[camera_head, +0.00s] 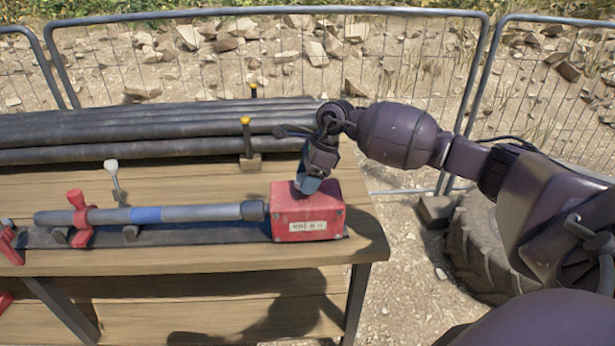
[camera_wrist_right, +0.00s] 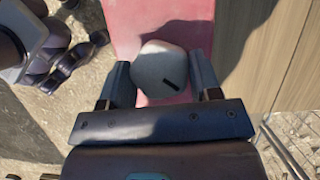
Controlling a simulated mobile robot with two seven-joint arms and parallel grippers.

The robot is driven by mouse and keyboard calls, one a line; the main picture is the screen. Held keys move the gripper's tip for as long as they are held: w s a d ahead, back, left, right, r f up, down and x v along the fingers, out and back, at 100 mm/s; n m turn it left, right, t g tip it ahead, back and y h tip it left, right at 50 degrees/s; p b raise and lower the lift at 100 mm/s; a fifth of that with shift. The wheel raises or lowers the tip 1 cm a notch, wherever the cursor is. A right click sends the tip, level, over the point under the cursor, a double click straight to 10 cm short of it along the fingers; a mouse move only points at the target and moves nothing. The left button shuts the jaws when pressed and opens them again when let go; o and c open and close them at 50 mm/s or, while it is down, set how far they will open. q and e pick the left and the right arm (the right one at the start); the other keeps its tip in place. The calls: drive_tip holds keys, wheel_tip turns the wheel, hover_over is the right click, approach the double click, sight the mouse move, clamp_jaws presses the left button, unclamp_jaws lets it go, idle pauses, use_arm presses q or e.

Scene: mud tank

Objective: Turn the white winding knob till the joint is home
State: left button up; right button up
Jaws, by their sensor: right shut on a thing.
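The white winding knob (camera_wrist_right: 162,68) sits on top of the red box (camera_wrist_right: 122,22) in the right wrist view. It is rounded, with a short black mark near its lower right. My right gripper (camera_wrist_right: 161,85) is shut on the knob, one finger on each side. In the head view the right gripper (camera_head: 307,185) reaches down onto the red box (camera_head: 306,212) and hides the knob. A grey rod with a blue band (camera_head: 146,215) runs from the box's left side along the bench. My left gripper is not in view.
Black pipes (camera_head: 150,130) lie along the back of the wooden bench (camera_head: 200,262), by yellow-topped posts (camera_head: 247,140). A mesh fence (camera_head: 420,90) stands behind, a tyre (camera_head: 470,245) at right.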

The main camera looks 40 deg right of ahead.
drive_tip(key=shift+r, duration=0.1)
drive_tip(key=shift+r+m+t+p, duration=0.1)
drive_tip(key=shift+m+t+p, duration=0.4)
drive_tip(key=shift+m, duration=0.5)
drive_tip(key=m+h+p, duration=0.1)
drive_tip(key=m, duration=0.1)
drive_tip(key=shift+m+t, duration=0.3)
drive_tip(key=shift+m, duration=0.1)
drive_tip(key=m+h+p, duration=0.1)
drive_tip(key=m, duration=0.1)
drive_tip(key=shift+a+m+t+p, duration=0.1)
drive_tip(key=shift+m+t+p, duration=0.2)
drive_tip(key=shift+p, duration=0.05)
drive_tip(key=m+h+p, duration=0.1)
drive_tip(key=m, duration=0.3)
drive_tip(key=shift+m+h, duration=0.3)
drive_tip(key=shift+h, duration=0.1)
drive_tip(key=m+h+p, duration=0.1)
drive_tip(key=m, duration=0.2)
drive_tip(key=shift+a+m, duration=0.1)
drive_tip(key=shift+m, duration=0.2)
drive_tip(key=m+h, duration=0.1)
drive_tip(key=m, duration=0.2)
drive_tip(key=shift+h, duration=0.3)
drive_tip(key=shift+m+g+h, duration=0.4)
drive_tip(key=shift+m+g, duration=0.1)
drive_tip(key=shift+m, duration=1)
